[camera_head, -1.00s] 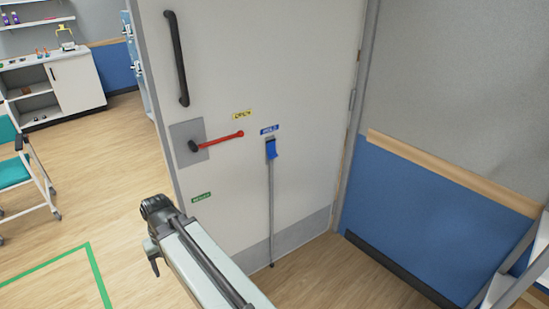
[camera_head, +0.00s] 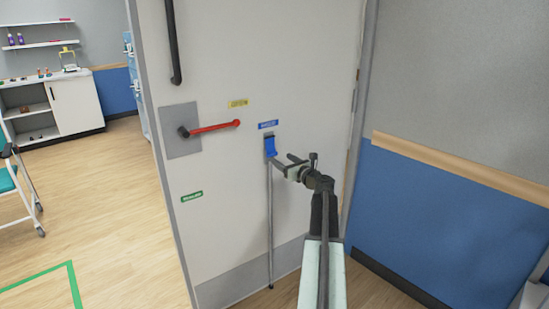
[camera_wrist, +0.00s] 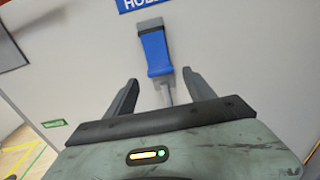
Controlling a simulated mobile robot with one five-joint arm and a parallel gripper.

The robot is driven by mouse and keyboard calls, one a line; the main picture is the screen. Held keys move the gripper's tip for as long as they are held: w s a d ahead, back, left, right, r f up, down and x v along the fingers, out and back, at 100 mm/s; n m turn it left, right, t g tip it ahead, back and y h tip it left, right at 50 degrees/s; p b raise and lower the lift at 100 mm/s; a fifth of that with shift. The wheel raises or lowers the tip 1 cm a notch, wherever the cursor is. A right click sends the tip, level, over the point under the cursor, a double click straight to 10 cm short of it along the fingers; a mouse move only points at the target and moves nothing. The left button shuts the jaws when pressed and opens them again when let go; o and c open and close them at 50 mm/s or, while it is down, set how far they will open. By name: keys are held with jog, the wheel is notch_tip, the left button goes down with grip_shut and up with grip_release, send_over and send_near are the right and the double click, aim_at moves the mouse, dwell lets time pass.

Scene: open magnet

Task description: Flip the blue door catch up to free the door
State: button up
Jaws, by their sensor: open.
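The blue door catch (camera_head: 270,147) is on the pale door (camera_head: 225,60), just under a blue label (camera_head: 268,124). It hangs downward at the top of a thin grey rod that runs down to the floor. In the wrist view the blue catch (camera_wrist: 155,52) is ahead of the fingers, near the middle. My gripper (camera_head: 285,164) is open and close to the catch, just right of and below it in the head view. In the wrist view my gripper's two fingers (camera_wrist: 157,92) are apart, with the grey rod showing between them and the catch beyond their tips.
A red lever (camera_head: 213,127) on a grey plate and a black pull handle (camera_head: 173,40) are on the door to the left. A blue wall panel (camera_head: 430,215) is to the right. Open wooden floor (camera_head: 110,185) lies at the left.

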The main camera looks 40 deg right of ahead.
aim_at(273, 153)
jog(key=w, duration=0.2)
jog(key=w+d, duration=0.1)
jog(key=w, duration=0.4)
jog(key=shift+w+d, duration=0.15)
jog(key=shift+w, duration=0.05)
